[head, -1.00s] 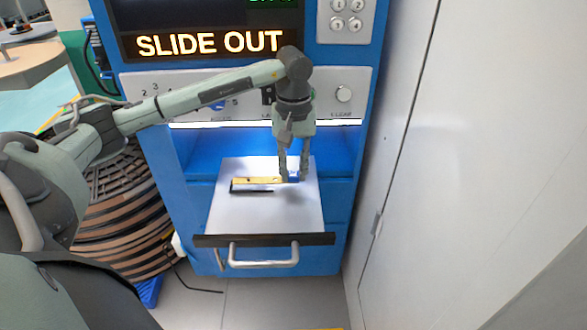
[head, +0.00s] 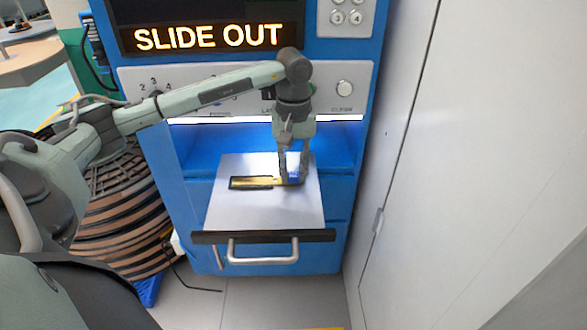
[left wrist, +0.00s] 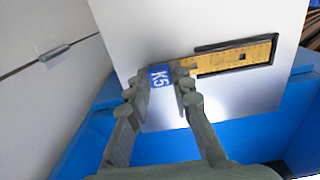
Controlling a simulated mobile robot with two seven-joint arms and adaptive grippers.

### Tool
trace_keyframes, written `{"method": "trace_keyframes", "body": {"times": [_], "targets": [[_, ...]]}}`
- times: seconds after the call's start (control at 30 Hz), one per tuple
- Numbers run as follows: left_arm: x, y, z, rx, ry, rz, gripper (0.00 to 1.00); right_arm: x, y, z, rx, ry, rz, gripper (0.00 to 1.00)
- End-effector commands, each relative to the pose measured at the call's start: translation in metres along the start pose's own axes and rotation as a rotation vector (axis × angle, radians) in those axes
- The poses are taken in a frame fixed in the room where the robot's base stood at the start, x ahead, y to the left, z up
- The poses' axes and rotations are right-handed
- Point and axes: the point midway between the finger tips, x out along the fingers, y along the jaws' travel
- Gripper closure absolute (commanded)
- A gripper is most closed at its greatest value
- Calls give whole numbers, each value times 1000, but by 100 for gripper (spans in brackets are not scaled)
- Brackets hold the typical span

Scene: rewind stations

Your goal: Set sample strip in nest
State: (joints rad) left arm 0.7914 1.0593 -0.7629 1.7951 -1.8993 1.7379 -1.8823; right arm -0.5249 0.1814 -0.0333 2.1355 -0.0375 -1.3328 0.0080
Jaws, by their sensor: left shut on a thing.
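The sample strip is a flat yellow bar (left wrist: 232,58) with a blue end marked K5 (left wrist: 159,77). My left gripper (left wrist: 158,89) is shut on this blue end, one finger on each side. In the head view the gripper (head: 291,181) points down over the right part of the white tray. The nest is a thin black frame (head: 250,188) on the tray. The strip's far end lies within its outline, and black edges show along the strip's long side and end. I cannot tell whether the strip is fully down. My right gripper is not in view.
The white tray (head: 240,212) is pulled out of the blue machine (head: 340,200), with a silver handle (head: 262,252) at its front. The display (head: 208,37) reads SLIDE OUT. A white cabinet (head: 480,150) stands close on the right. The tray's front is bare.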

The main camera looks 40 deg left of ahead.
Motion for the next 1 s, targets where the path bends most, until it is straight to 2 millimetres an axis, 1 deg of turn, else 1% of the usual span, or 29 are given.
{"method": "trace_keyframes", "body": {"times": [0.13,0.17,0.33,0.6,0.73,0.87,1.0], "targets": [[5,0,0,0,0,0,100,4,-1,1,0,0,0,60],[3,0,0,0,1,0,75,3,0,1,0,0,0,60],[3,0,0,0,0,0,54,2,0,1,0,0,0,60],[3,0,0,0,0,0,54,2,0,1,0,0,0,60],[-5,0,-1,-1,2,1,54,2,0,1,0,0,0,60],[-27,0,-1,0,4,3,54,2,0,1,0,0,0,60],[-58,1,-1,1,5,4,54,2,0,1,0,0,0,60]]}}
